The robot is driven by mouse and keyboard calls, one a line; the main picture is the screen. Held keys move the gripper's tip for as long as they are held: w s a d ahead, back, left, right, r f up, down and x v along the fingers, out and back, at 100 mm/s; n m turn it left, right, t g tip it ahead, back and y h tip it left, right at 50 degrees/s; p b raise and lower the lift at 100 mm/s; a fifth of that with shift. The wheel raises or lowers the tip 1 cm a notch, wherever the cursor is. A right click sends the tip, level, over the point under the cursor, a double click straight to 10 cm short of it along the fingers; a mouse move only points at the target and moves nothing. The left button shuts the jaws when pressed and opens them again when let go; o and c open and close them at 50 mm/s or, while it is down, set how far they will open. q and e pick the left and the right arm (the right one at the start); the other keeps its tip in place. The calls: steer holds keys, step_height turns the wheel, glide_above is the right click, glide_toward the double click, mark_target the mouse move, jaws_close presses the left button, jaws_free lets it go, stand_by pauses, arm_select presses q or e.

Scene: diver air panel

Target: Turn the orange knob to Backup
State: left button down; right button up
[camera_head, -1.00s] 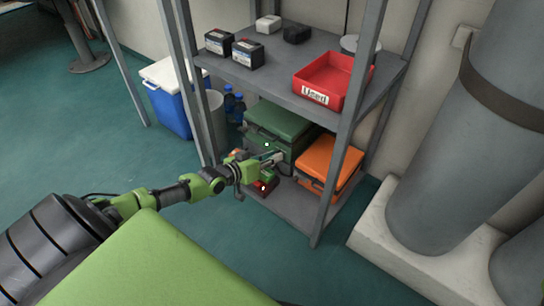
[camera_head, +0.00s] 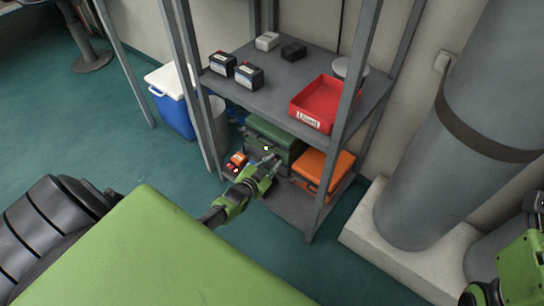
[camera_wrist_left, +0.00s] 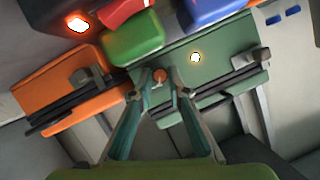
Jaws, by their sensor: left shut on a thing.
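A small orange knob (camera_wrist_left: 160,75) shows in the left wrist view, between my fingertips and in front of a green case (camera_wrist_left: 215,70). My left gripper (camera_wrist_left: 162,86) is shut on it. In the head view my left gripper (camera_head: 268,162) is at the front of the green case (camera_head: 262,124) on the lower shelf, and I cannot make out the knob there. A glowing light (camera_wrist_left: 195,57) is just right of the knob in the wrist view. No Backup marking is readable, and I cannot tell which way the knob points.
An orange case (camera_head: 326,168) stands right of the green one. The upper shelf (camera_head: 285,78) overhangs them and holds a red tray (camera_head: 325,102) and several small boxes. A grey shelf post (camera_head: 333,165) stands close on the right. Floor is open at left.

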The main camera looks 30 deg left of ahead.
arm_select(q)
steer(key=shift+d+f+m+y, duration=0.15)
steer(key=shift+m+y, duration=0.25)
steer(key=shift+m, duration=0.4)
steer(key=c, duration=1.9)
jaws_free()
steer(key=v, duration=1.2)
steer(key=shift+d, duration=0.15)
steer(key=shift+f, duration=0.1)
